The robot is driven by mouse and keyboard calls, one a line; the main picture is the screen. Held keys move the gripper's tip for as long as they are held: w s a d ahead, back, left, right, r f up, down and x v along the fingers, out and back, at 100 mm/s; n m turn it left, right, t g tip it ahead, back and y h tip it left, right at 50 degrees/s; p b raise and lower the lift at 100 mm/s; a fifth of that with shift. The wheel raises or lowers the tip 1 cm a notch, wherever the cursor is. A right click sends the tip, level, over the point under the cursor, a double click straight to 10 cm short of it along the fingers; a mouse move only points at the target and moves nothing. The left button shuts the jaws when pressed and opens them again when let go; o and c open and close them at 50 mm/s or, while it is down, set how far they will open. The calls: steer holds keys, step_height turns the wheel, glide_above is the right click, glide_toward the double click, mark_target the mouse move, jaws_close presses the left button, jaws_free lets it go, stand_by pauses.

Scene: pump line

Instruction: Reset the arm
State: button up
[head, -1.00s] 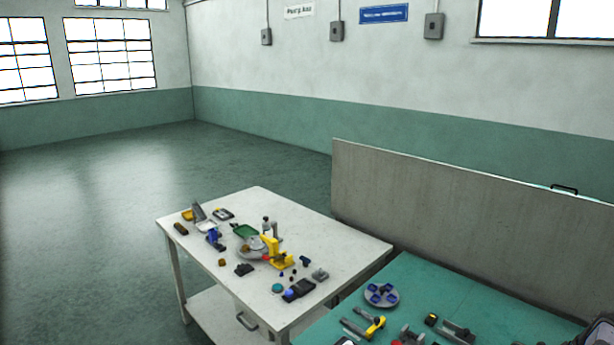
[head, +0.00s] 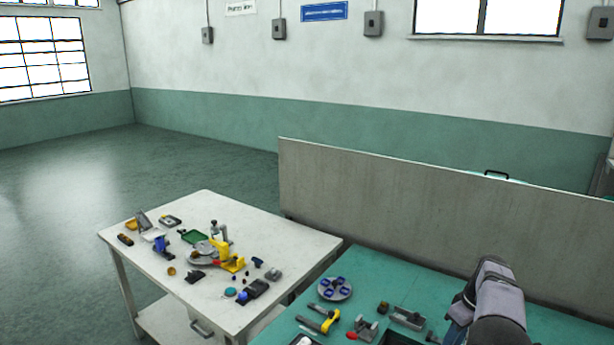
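Part of my arm shows at the lower right of the head view, over the green bench (head: 545,318). My gripper itself is not in the frame, so its opening and anything in it are hidden from me.
The green bench bears a round plate with blue pieces (head: 335,289), a yellow-handled tool (head: 320,318) and a grey block (head: 407,317). A grey panel (head: 400,205) stands behind it.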

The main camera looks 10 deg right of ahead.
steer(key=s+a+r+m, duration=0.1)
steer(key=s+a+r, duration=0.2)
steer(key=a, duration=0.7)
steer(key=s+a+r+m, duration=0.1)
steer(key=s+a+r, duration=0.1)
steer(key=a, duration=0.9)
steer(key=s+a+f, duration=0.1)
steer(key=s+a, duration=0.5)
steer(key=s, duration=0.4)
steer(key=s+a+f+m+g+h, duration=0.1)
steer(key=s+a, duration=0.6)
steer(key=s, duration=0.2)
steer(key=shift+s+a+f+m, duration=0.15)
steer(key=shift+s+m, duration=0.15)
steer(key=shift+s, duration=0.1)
